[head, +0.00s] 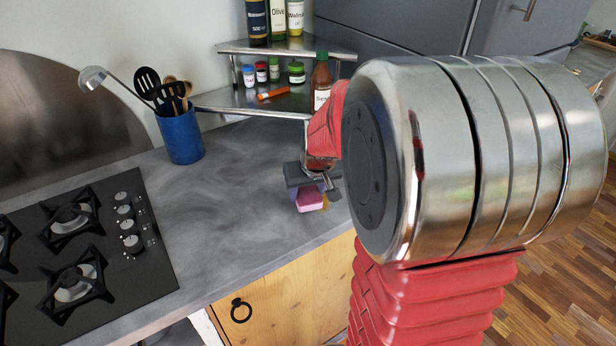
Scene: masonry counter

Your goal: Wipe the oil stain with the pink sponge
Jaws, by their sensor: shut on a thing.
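The pink sponge (310,199) is at the right part of the grey counter, low at the counter surface near the front edge. My gripper (309,187) is shut on it from above. A small yellowish-brown patch, likely the oil stain (325,202), shows just right of the sponge. The sponge and gripper cover part of that area, so its full extent is hidden. I cannot tell whether the sponge touches the counter.
A blue utensil holder (181,137) stands at the back left. A metal corner shelf (236,99) with jars and bottles is behind the gripper. A black gas hob (100,262) is at left. The counter (225,215) between hob and sponge is clear.

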